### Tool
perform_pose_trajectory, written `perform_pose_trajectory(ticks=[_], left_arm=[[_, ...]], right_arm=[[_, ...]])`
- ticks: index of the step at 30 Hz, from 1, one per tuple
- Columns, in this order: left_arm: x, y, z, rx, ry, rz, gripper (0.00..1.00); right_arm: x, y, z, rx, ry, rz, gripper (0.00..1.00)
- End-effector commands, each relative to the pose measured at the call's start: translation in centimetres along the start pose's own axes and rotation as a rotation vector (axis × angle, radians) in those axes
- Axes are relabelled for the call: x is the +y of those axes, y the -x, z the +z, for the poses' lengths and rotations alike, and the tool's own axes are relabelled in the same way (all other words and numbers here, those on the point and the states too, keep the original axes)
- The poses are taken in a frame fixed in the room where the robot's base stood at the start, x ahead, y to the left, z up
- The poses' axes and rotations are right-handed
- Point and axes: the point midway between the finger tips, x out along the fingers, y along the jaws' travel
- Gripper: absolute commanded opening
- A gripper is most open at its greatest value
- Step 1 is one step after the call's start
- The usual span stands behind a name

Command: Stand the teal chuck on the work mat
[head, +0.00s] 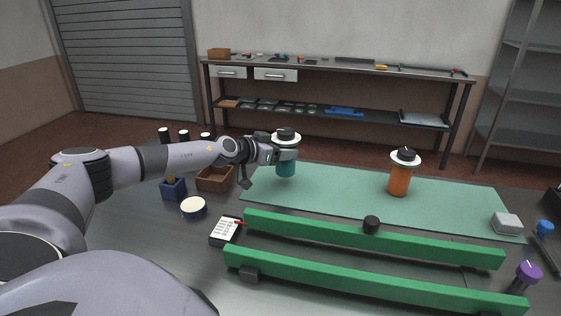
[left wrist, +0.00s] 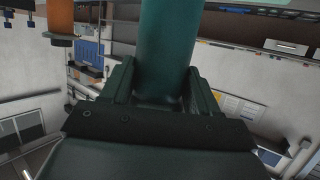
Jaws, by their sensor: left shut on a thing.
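The teal chuck (head: 286,168) has a teal body, a white collar and a black top. It is upright at the back left of the green work mat (head: 335,192). My left gripper (head: 284,153) is shut on it, just below the collar. In the left wrist view the teal body (left wrist: 165,45) stands between the two fingers (left wrist: 150,90). I cannot tell whether its base touches the mat. My right gripper is not in view.
An orange chuck (head: 400,178) stands on the mat to the right. A grey block (head: 507,222) is at the right. A brown box (head: 214,180), blue box (head: 173,189) and round tin (head: 193,207) stand left.

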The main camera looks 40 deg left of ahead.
Motion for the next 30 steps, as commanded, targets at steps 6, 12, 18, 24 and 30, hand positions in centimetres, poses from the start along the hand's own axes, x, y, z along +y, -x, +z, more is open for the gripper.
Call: perform_pose_trajectory(ticks=[6, 12, 18, 24, 30], left_arm=[[-0.1, -0.2, 0.9, 0.004, 0.005, -0.004, 0.00], [-0.1, -0.9, 2.3, 0.006, 0.003, -0.003, 0.00], [-0.2, -1.0, 3.1, 0.007, 0.004, -0.005, 0.00], [-0.2, -1.1, 3.2, 0.007, 0.003, -0.006, 0.00], [-0.2, -1.1, 3.4, 0.006, 0.003, -0.005, 0.00]], right_arm=[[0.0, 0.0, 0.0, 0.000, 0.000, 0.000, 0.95], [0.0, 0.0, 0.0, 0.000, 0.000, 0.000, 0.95], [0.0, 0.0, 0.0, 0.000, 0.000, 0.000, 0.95], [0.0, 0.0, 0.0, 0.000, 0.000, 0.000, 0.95], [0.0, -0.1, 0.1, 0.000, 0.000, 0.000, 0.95]])
